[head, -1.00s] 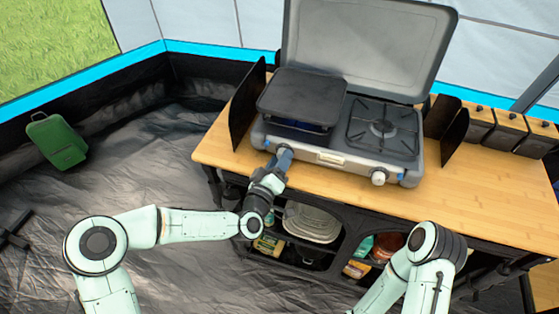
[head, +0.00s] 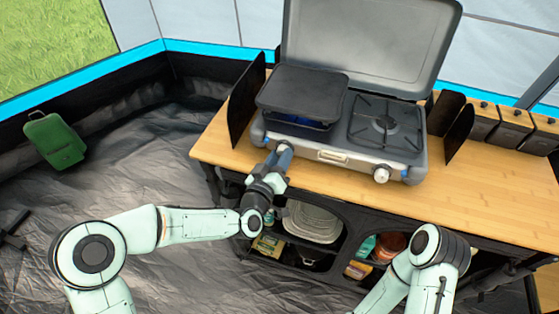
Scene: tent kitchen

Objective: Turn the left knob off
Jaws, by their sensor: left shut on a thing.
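The camping stove (head: 348,157) stands on the wooden table with its lid up. The left knob at the stove's front left is hidden behind my left gripper (head: 281,150). That gripper reaches up to the stove front from below and is shut on the left knob. A dark square pan (head: 302,92) covers the left burner, and a blue glow (head: 300,124) shows beneath it. The white right knob (head: 381,174) is in plain view at the front right. My right arm is at the lower right, with its gripper out of view.
The wooden tabletop (head: 470,195) is clear to the right of the stove. Dark windshields (head: 245,105) stand at both sides. Black canisters (head: 510,130) line the right back. Shelves below hold stacked plates (head: 312,222). A green case (head: 55,140) stands at the left.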

